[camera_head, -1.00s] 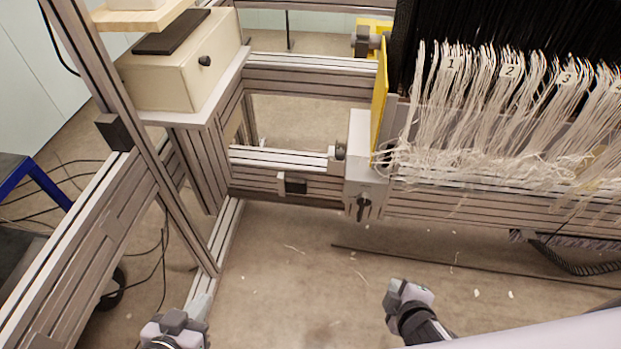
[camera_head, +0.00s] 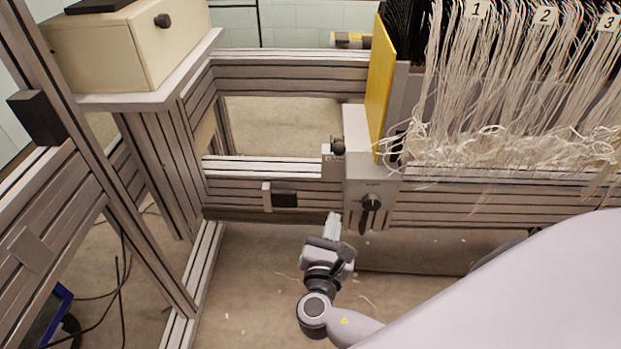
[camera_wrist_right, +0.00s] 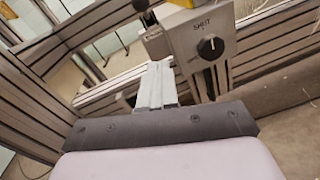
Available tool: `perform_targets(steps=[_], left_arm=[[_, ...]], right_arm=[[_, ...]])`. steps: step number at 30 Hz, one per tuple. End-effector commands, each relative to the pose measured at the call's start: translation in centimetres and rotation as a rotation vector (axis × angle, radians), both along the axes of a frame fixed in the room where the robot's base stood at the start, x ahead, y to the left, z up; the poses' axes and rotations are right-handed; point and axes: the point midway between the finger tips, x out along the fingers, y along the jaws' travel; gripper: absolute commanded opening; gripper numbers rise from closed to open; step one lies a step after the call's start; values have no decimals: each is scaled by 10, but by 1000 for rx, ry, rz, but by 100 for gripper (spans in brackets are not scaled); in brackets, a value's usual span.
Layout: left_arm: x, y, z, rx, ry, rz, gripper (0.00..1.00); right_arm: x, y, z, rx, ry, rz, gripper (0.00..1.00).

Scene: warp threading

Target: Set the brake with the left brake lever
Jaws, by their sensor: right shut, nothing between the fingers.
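A grey metal box (camera_head: 372,187) on the loom frame carries a black turning lever (camera_head: 371,203) on its front, with a pointed handle hanging down. I take this to be the left brake lever. In the right wrist view the lever (camera_wrist_right: 211,47) sits under small lettering on the box (camera_wrist_right: 200,25). My right gripper (camera_head: 333,222) is shut and empty, with its tips pointing up, left of the lever and apart from it. Its pale fingers show in the right wrist view (camera_wrist_right: 158,75), left of the lever. My left gripper is out of view.
A yellow plate (camera_head: 381,85) stands above the box, beside numbered bundles of white threads (camera_head: 470,100). A black block (camera_head: 284,196) sits on the rail left of the box. A cream case (camera_head: 125,50) stands at upper left.

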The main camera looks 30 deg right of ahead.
Motion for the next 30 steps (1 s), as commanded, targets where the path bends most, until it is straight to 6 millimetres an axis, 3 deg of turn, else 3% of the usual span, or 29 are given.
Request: perform_targets(steps=[6, 19, 23, 30], left_arm=[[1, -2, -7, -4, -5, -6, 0], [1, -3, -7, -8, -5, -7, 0], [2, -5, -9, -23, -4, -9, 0], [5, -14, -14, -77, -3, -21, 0]], right_arm=[[4, 1, 3, -102, -15, -15, 0], [7, -2, 4, -106, -15, -16, 0], [19, -12, 4, -107, -18, -16, 0], [58, -44, 6, -108, -18, -17, 0]])
